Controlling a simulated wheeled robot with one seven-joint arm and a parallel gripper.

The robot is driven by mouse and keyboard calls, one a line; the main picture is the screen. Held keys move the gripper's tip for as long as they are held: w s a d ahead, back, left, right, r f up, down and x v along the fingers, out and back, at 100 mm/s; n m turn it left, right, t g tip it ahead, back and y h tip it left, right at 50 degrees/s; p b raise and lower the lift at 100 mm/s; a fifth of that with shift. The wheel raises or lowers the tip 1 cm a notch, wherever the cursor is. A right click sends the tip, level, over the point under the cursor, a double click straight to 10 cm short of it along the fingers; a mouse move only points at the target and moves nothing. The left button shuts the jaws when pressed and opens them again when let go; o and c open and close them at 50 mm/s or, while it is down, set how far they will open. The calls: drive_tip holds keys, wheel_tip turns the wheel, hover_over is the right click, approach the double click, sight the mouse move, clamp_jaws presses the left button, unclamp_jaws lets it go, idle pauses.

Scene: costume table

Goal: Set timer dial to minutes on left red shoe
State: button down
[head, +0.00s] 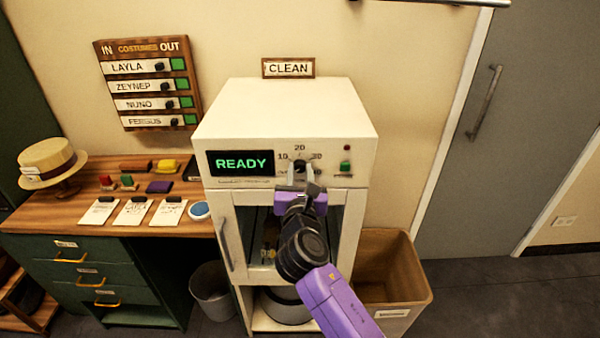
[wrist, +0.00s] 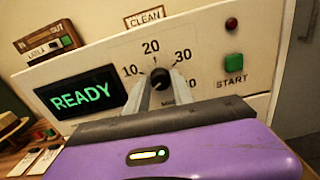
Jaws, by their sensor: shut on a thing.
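The timer dial (wrist: 160,76) is a small black knob on the white cabinet's front panel, ringed by the numbers 10, 20 and 30, with more lower down partly hidden. My gripper (wrist: 161,84) is shut on the dial, one grey finger on each side. In the head view, my gripper (head: 301,176) reaches the panel from below and covers much of the dial (head: 300,164). Where its pointer stands I cannot tell. A screen (head: 240,163) left of the dial reads READY in green. I cannot make out a red shoe in either view.
A green START button (wrist: 234,62) and a red lamp (wrist: 232,23) are right of the dial. The cabinet's windowed door (head: 228,245) is below. A wooden desk (head: 60,215) with cards and small items stands left. A bin (head: 405,290) stands right.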

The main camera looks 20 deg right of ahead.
drive_tip(key=m+b, duration=0.1)
drive_tip(key=m, duration=0.2)
drive_tip(key=shift+f+m, duration=0.1)
drive_tip(key=shift+m, duration=0.2)
drive_tip(key=m+b, duration=0.1)
drive_tip(key=m, duration=0.2)
drive_tip(key=shift+m, duration=0.4)
drive_tip(key=m+b, duration=0.2)
drive_tip(key=m, duration=0.1)
drive_tip(key=shift+d+f+m, duration=0.1)
drive_tip(key=shift+m, duration=0.2)
drive_tip(key=m+b, duration=0.2)
drive_tip(key=m, duration=0.1)
drive_tip(key=shift+f+m, duration=0.1)
drive_tip(key=shift+m, duration=0.2)
drive_tip(key=m+b, duration=0.3)
drive_tip(key=m, duration=0.1)
drive_tip(key=shift+f+m, duration=0.1)
drive_tip(key=shift+m, duration=0.2)
drive_tip(key=shift+d+m+b, duration=0.1)
drive_tip(key=shift+m+b, duration=1.2)
drive_tip(key=shift+m, duration=0.6)
drive_tip(key=c, duration=1.1)
unclamp_jaws()
